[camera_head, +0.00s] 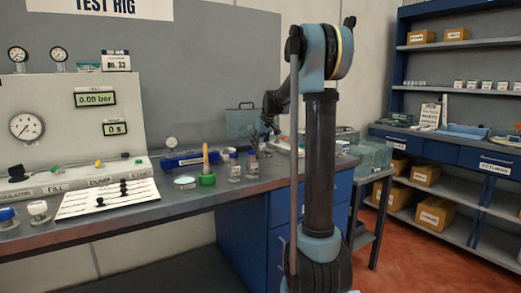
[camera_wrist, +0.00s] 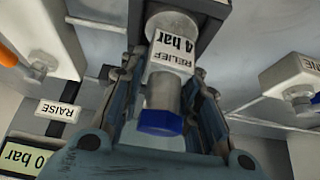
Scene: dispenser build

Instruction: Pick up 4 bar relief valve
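The relief valve (camera_wrist: 164,95) shows in the wrist view. It has a grey metal body, a white label reading "RELIEF 4 bar" upside down, and a blue end. My gripper (camera_wrist: 160,85) has one finger on each side of the valve. Whether the fingertips touch it is unclear. The valve's upper end in the picture lies against a dark mount (camera_wrist: 205,20). In the head view my gripper (camera_head: 266,126) is partly behind my arm, above the bench's far right part. I cannot make out the valve there.
A bench (camera_head: 110,222) holds a test panel (camera_head: 75,110), a green-based holder (camera_head: 207,180) and small blue-topped containers (camera_head: 234,168). A green-grey case (camera_head: 240,122) stands behind my gripper. Shelves (camera_head: 450,45) stand at right. Similar fittings flank the valve in the wrist view.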

